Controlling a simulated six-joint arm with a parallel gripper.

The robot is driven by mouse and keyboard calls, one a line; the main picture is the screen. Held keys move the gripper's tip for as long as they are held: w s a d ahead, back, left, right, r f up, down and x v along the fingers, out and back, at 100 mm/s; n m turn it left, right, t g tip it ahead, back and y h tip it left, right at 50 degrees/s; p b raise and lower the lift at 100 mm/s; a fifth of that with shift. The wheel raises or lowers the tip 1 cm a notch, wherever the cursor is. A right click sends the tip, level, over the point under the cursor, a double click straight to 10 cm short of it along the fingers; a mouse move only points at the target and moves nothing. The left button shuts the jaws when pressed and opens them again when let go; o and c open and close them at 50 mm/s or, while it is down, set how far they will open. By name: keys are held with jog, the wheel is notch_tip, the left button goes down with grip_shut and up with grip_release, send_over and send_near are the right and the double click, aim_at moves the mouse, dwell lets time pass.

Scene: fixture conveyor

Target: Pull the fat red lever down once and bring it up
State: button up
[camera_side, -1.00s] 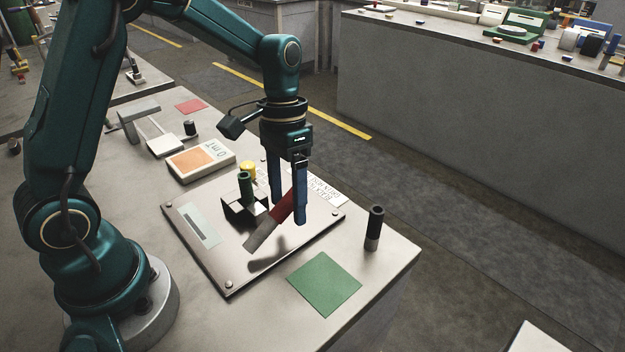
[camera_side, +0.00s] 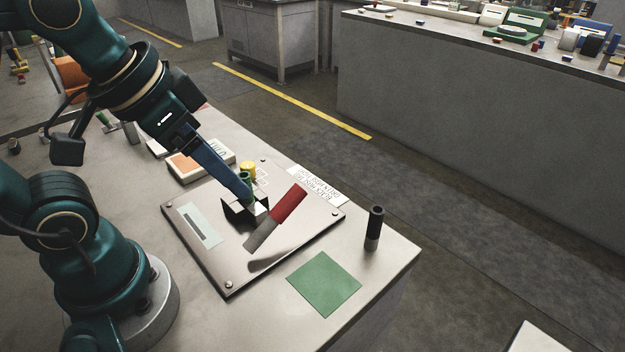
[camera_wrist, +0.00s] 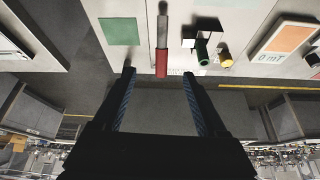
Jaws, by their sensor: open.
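The fat red lever (camera_side: 288,203) has a red grip on a grey shaft. It slants up and to the right from a dark plate (camera_side: 228,280) in the side view. In the wrist view the red grip (camera_wrist: 162,64) points towards me, between the fingers in the picture and beyond them. My gripper (camera_side: 247,196) is tilted, and its blue fingers overlap the green-topped peg in the side view. The wrist view shows the gripper (camera_wrist: 157,76) open with nothing between the fingers. I cannot tell whether a finger touches the peg.
The green peg (camera_wrist: 202,52) and a yellow knob (camera_side: 248,168) stand beside the lever. A box with an orange panel (camera_side: 190,163) lies behind. A black-topped post (camera_side: 375,228) and a flat green square (camera_side: 324,284) are near the right table edge.

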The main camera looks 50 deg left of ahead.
jog(key=shift+s+a+f+n, duration=0.2)
jog(key=shift+s+f+n, duration=0.1)
jog(key=shift+s+f, duration=0.45)
jog(key=shift+c, duration=0.9)
jog(key=n+g+y, duration=0.2)
jog(key=g, duration=0.2)
send_over(286, 201)
jog(key=shift+s+a+f, duration=0.1)
jog(key=shift+a+f, duration=0.05)
jog(key=shift+f, duration=0.45)
jog(key=shift+s+a+f, duration=0.1)
jog(key=shift+f, duration=0.5)
jog(key=f, duration=0.1)
jog(key=f+g, duration=0.1)
jog(key=f, duration=0.1)
jog(key=shift+w+d+f, duration=0.2)
jog(key=shift+w+d, duration=0.2)
jog(key=shift+s+f+m+g, duration=0.15)
jog(key=shift+f+m+g, duration=0.15)
jog(key=shift+f, duration=0.4)
jog(key=shift+a+f, duration=0.2)
jog(key=shift+f, duration=0.85)
jog(key=shift+a+f, duration=0.15)
jog(key=shift+f, duration=0.85)
